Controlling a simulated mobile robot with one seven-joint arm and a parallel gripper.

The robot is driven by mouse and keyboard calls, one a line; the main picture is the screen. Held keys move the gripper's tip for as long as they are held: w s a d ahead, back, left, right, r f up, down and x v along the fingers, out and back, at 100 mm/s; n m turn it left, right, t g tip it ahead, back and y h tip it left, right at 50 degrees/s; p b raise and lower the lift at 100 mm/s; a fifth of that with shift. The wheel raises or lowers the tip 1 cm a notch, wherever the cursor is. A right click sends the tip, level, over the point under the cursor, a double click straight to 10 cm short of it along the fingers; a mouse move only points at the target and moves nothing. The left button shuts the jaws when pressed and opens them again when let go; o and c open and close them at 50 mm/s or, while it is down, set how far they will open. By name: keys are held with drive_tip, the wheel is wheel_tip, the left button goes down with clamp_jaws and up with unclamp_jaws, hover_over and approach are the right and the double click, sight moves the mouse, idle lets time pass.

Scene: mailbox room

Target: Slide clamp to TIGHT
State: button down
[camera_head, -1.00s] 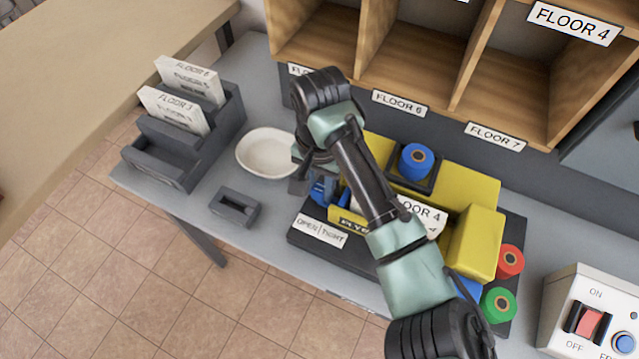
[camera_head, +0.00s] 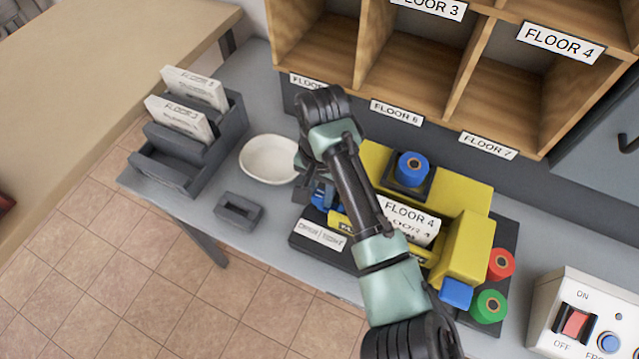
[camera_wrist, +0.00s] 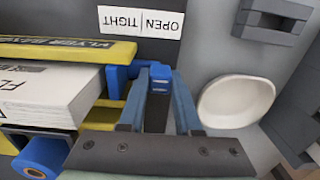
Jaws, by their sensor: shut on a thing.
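The blue clamp (camera_head: 325,195) sits at the left end of the dark fixture base, beside the yellow flyer bar (camera_wrist: 60,51). In the wrist view the clamp's upright blue tab (camera_wrist: 159,80) is between my two fingers. My gripper (camera_wrist: 160,88) is shut on it; in the head view my arm largely hides the fingers. The OPEN | TIGHT label (camera_head: 322,236) lies on the base in front of the clamp. It shows upside down in the wrist view (camera_wrist: 141,22), with OPEN on the right there. The tab stands nearer the OPEN half.
A paper stack (camera_head: 408,220) marked FLOOR 4 lies in the yellow fixture (camera_head: 468,245). A white bowl (camera_head: 268,158) stands close left of my gripper. A small grey holder (camera_head: 239,211) and a card rack (camera_head: 180,171) are farther left. Wooden pigeonholes (camera_head: 410,82) rise behind.

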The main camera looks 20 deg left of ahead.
drive_tip(key=shift+w+d+r+p, duration=0.2)
drive_tip(key=shift+r+p, duration=0.2)
drive_tip(key=shift+p, duration=0.2)
drive_tip(key=shift+w+d+r+p, duration=0.1)
drive_tip(key=shift+w+r+p, duration=0.1)
drive_tip(key=shift+r+p, duration=0.25)
drive_tip(key=shift+d+f+p, duration=0.2)
drive_tip(key=shift+p, duration=0.35)
drive_tip(key=shift+s+d+f+p, duration=0.1)
drive_tip(key=shift+d+f+p, duration=0.2)
drive_tip(key=shift+d+f, duration=0.1)
drive_tip(key=c, duration=0.9)
unclamp_jaws()
drive_tip(key=shift+o, duration=1.4)
drive_tip(key=shift+s+f, duration=0.1)
drive_tip(key=shift+s, duration=0.05)
drive_tip(key=shift+s+a, duration=0.1)
drive_tip(key=shift+f, duration=0.1)
